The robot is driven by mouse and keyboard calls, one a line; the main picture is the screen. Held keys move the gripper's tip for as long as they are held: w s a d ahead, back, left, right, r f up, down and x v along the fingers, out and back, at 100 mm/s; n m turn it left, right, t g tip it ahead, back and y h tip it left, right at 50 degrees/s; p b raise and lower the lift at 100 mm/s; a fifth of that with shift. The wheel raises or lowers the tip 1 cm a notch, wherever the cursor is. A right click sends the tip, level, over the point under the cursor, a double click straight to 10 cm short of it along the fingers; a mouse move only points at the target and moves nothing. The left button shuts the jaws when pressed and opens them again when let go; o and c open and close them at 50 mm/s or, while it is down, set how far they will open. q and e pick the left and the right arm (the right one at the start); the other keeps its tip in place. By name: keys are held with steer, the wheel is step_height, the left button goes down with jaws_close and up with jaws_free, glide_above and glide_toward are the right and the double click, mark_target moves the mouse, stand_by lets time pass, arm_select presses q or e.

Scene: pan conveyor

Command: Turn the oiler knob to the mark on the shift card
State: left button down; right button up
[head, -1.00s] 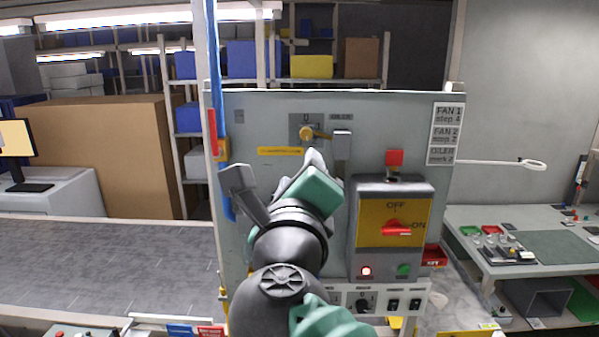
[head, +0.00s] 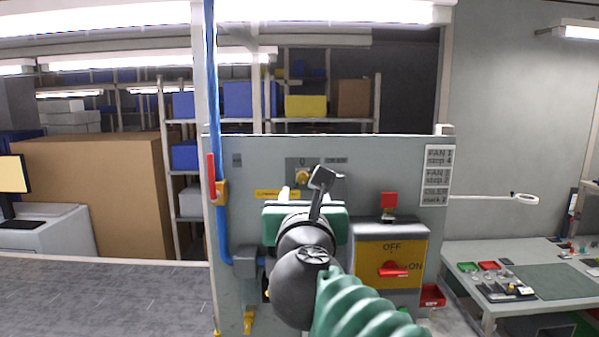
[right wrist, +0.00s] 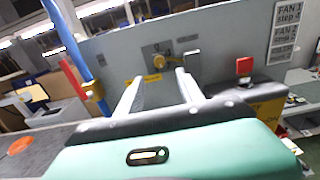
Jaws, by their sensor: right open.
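The brass oiler knob (head: 303,177) sits on a dark plate near the top of the grey panel (head: 400,160). It also shows in the right wrist view (right wrist: 159,61). The shift card (head: 437,176) at the panel's upper right reads FAN 1 step 4, FAN 2 step 2, OILER mark 2. My right gripper (head: 298,193) is just below the knob in the head view. In the right wrist view its fingers (right wrist: 158,84) are apart and empty, pointing toward the knob. The marks around the knob are too small to read. My left gripper is not in view.
A yellow OFF/ON switch box (head: 391,262) with a red handle is below right, with a red block (head: 389,200) above it. A blue pipe with a red lever (head: 211,176) runs along the panel's left edge. A workbench (head: 520,275) stands at right.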

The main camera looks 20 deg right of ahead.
mark_target(302, 180)
steer(key=p+x, duration=0.2)
steer(key=x, duration=0.7)
steer(key=shift+w+f, duration=0.1)
steer(key=shift+w, duration=0.15)
steer(key=shift+s, duration=0.1)
steer(key=shift+c, duration=0.3)
jaws_close()
